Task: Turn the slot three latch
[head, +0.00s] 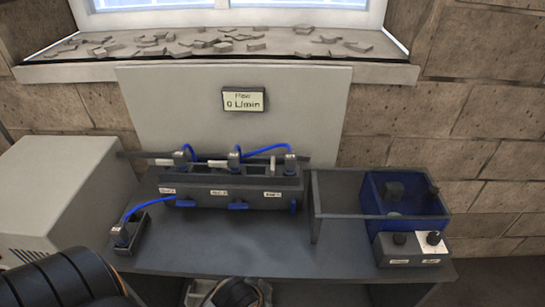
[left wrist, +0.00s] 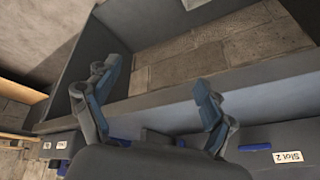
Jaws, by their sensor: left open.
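A dark manifold block (head: 230,183) stands on the grey bench with three white slot labels on its front. The blue latch (head: 238,206) by the middle label lies level, and so does the left one (head: 180,203). My left gripper (left wrist: 155,80) is open and empty in the left wrist view, fingers spread over the bench. My right gripper is not seen.
Blue hoses (head: 262,149) loop between plugs on top of the manifold. A separate plug block (head: 127,232) stands at left. A blue bin (head: 375,190) and a knob box (head: 412,249) stand at right. A display (head: 243,99) reads 0 L/min. The bench front is clear.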

